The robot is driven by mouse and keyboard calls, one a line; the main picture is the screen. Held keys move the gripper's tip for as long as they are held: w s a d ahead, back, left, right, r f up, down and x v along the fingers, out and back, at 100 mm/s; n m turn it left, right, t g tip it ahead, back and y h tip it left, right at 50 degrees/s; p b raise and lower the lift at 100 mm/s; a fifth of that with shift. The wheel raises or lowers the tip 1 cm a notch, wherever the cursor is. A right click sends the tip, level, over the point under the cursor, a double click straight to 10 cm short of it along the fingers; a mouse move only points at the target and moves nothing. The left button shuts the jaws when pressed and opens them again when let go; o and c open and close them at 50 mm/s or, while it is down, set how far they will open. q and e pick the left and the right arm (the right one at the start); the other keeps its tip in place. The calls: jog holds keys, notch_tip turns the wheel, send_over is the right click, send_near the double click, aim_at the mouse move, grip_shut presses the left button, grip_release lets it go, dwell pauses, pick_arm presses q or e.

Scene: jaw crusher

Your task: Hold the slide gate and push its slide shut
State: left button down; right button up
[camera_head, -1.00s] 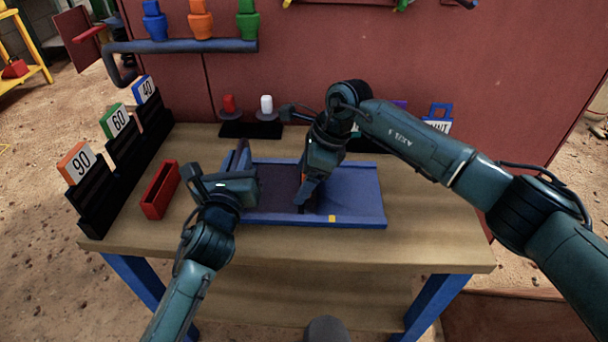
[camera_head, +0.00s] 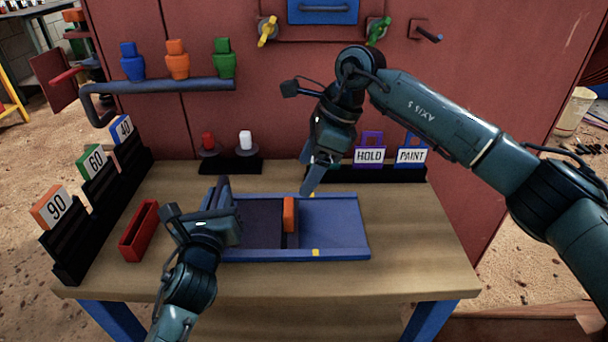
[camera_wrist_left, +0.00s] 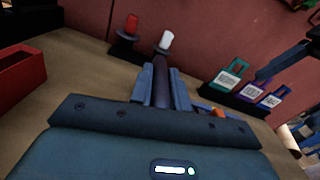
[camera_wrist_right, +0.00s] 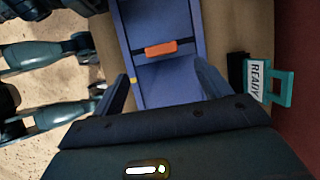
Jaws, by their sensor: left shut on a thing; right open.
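The slide gate is a blue tray-like frame (camera_head: 345,254) lying on the workbench. Its dark slide (camera_head: 262,228) covers the left part, and an upright orange handle (camera_head: 289,214) stands at the slide's right edge, left of the yellow marks (camera_head: 315,252). My left gripper (camera_head: 228,205) is shut on a dark bar (camera_wrist_left: 160,75) at the gate's left end. My right gripper (camera_head: 308,190) is open and empty, above the gate's back edge and right of the handle. In the right wrist view, the orange handle (camera_wrist_right: 160,48) lies beyond the open fingers, not between them.
A red open box (camera_head: 139,232) and a black rack with number cards (camera_head: 72,240) stand left. Red and white knobs (camera_head: 245,141) and a rack with HOLD and PAINT tags (camera_head: 375,174) stand behind. The bench (camera_head: 415,255) is clear to the right.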

pick_arm(q)
jog(key=shift+a, duration=0.1)
jog(key=c, duration=1.3)
grip_release()
jog(key=shift+o, duration=0.2)
